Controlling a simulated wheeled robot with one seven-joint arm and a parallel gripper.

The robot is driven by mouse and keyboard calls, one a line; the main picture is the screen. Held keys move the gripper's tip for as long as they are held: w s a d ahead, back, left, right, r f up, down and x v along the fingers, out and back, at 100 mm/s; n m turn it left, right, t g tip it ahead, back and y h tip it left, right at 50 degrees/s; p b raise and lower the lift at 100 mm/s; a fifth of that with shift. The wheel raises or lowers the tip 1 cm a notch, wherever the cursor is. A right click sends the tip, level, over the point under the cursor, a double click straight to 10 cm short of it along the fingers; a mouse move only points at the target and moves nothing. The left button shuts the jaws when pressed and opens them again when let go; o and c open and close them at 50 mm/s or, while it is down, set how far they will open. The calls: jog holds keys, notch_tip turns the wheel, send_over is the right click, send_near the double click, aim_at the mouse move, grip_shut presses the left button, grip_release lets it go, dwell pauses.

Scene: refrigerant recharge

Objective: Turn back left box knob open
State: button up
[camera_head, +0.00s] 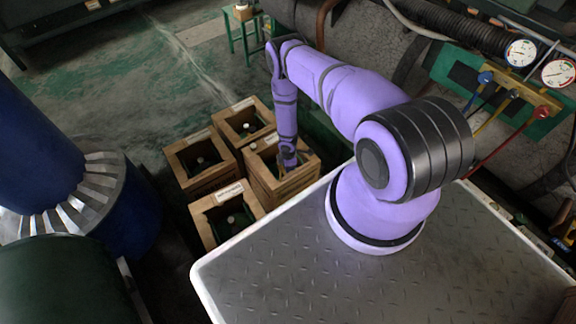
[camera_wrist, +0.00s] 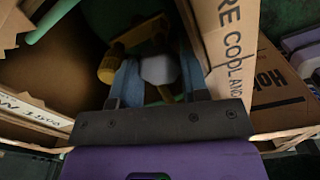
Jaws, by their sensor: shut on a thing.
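Several open wooden boxes stand grouped on the floor in the head view. My arm reaches down into the right-hand box (camera_head: 262,185), and my gripper (camera_head: 289,158) is inside its opening. In the wrist view my gripper (camera_wrist: 158,82) has its two blue-grey fingers on either side of a pale grey knob (camera_wrist: 158,68) and is shut on it. A brass-yellow valve fitting (camera_wrist: 138,36) shows just beyond the knob. The left box (camera_head: 178,152), back box (camera_head: 222,121) and front box (camera_head: 203,209) each show a small pale knob inside. The knob's turn angle cannot be told.
Printed cardboard flaps (camera_wrist: 228,45) stand close to the right of my fingers in the wrist view. Pressure gauges (camera_head: 521,52) with blue, yellow and red hoses hang at upper right. A blue cylinder (camera_head: 35,140) stands at left. Open floor (camera_head: 110,90) lies beyond the boxes.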

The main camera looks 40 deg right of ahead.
jog(key=n, duration=0.3)
jog(key=shift+n, duration=2.1)
jog(key=o, duration=0.6)
jog(key=shift+o, duration=0.2)
